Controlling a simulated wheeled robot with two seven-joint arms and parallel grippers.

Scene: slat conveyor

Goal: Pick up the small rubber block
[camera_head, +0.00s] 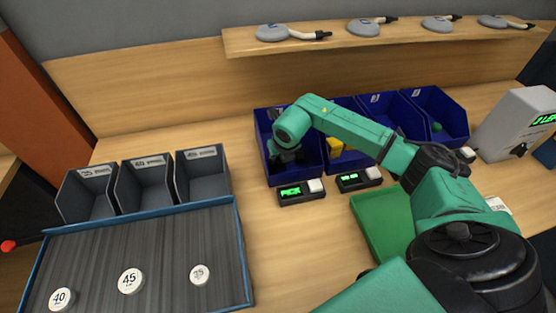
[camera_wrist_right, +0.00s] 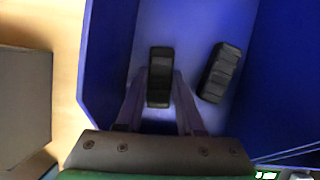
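A small black rubber block (camera_wrist_right: 160,77) lies on the floor of a blue bin (camera_wrist_right: 110,60) in the right wrist view. A second black ribbed block (camera_wrist_right: 221,72) lies tilted to its right. My right gripper (camera_wrist_right: 160,82) reaches down into the bin with one finger on each side of the first block. The fingers look open, with a thin gap beside the block. In the head view my right gripper (camera_head: 287,156) is inside the leftmost blue bin (camera_head: 262,135), mostly hidden by my wrist. My left gripper does not show.
More blue bins (camera_head: 440,105) stand to the right, one with yellow pieces (camera_head: 336,146). A display reading PICK (camera_head: 301,192) sits in front. Grey bins (camera_head: 145,185) and a slatted conveyor (camera_head: 165,245) with round white discs are at left. A green tray (camera_head: 372,220) lies near my arm.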

